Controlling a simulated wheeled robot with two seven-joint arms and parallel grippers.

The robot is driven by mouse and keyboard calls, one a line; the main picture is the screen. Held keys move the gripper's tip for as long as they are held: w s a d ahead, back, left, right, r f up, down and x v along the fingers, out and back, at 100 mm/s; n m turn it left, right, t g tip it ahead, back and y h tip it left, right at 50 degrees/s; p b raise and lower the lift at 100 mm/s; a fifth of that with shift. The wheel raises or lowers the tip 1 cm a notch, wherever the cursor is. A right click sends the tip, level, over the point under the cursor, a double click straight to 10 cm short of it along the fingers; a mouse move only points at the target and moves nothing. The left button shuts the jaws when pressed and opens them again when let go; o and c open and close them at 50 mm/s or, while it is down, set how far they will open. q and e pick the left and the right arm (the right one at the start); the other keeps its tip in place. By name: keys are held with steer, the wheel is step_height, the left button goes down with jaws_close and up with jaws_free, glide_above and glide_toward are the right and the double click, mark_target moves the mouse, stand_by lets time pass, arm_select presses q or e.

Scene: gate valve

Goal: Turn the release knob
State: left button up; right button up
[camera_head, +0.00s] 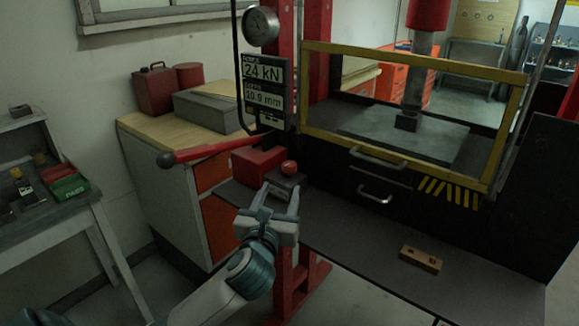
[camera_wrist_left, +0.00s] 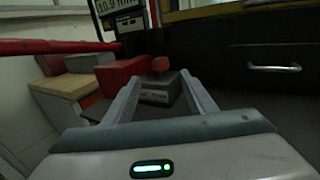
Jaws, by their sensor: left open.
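The release knob (camera_head: 289,168) is a small red knob on top of a dark grey block (camera_head: 287,182), beside a red pump housing (camera_head: 257,161). In the left wrist view the knob (camera_wrist_left: 160,64) stands beyond my fingertips, roughly midway between them. My left gripper (camera_head: 280,190) is open, with nothing between its fingers. It sits just in front of the grey block, and its fingertips are apart from the knob. The grey block also shows between the fingers in the left wrist view (camera_wrist_left: 157,88). My right gripper is not in view.
A long red lever (camera_head: 210,149) reaches left from the pump. A digital readout (camera_head: 264,85) and a gauge (camera_head: 261,26) hang above. A yellow-framed guard (camera_head: 410,60) stands at right. A wooden block (camera_head: 421,260) lies on the dark bench (camera_head: 360,255), otherwise mostly clear in front.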

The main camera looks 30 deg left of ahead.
mark_target(288, 171)
arm_select(q)
steer(key=p+x, duration=0.1)
steer(key=x, duration=1)
steer(key=shift+w+a, duration=0.1)
steer(key=shift+w+a+p, duration=0.1)
steer(key=shift+w+p, duration=0.2)
steer(key=shift+w+a, duration=0.1)
steer(key=shift+w, duration=0.15)
steer(key=c, duration=1)
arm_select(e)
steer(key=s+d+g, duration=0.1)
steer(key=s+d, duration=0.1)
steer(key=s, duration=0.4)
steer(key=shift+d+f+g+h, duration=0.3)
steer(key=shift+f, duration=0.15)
